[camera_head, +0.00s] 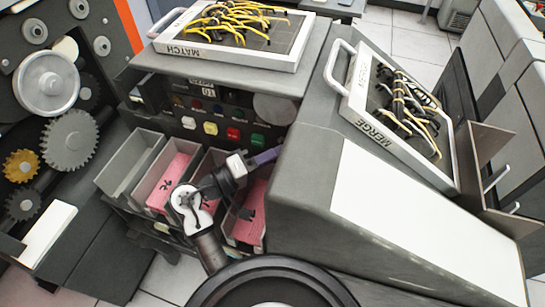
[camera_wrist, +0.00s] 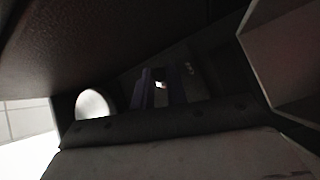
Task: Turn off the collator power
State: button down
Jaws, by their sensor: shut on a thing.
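The collator (camera_head: 235,75) is a grey machine with a dark control panel on its front. The panel carries a white button (camera_head: 189,122), a yellow button (camera_head: 210,128), a red button (camera_head: 233,134) and a green button (camera_head: 257,140), with small dark knobs above. My gripper (camera_head: 270,155) reaches under the right housing, right of the green button. In the wrist view my gripper's two dark fingers (camera_wrist: 162,87) are shut on a small pale part (camera_wrist: 160,85). That view is very dark, and I cannot tell whether the part is the power switch.
Card bins (camera_head: 130,160), some with pink cards, lie below the panel and under my arm. The sloped grey housing (camera_head: 310,175) stands close on the right. Wired boards marked MATCH (camera_head: 230,57) and MERGE (camera_head: 365,110) rest on top. Gears (camera_head: 70,140) are at the left.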

dwell(0.3)
jog(key=c, duration=1.8)
grip_release()
jog(key=shift+o, duration=0.2)
jog(key=r+b+v, duration=0.1)
jog(key=b+v, duration=0.1)
jog(key=v, duration=1.1)
jog(key=shift+a+f, duration=0.35)
jog(key=shift+f, duration=0.15)
jog(key=shift+s, duration=0.15)
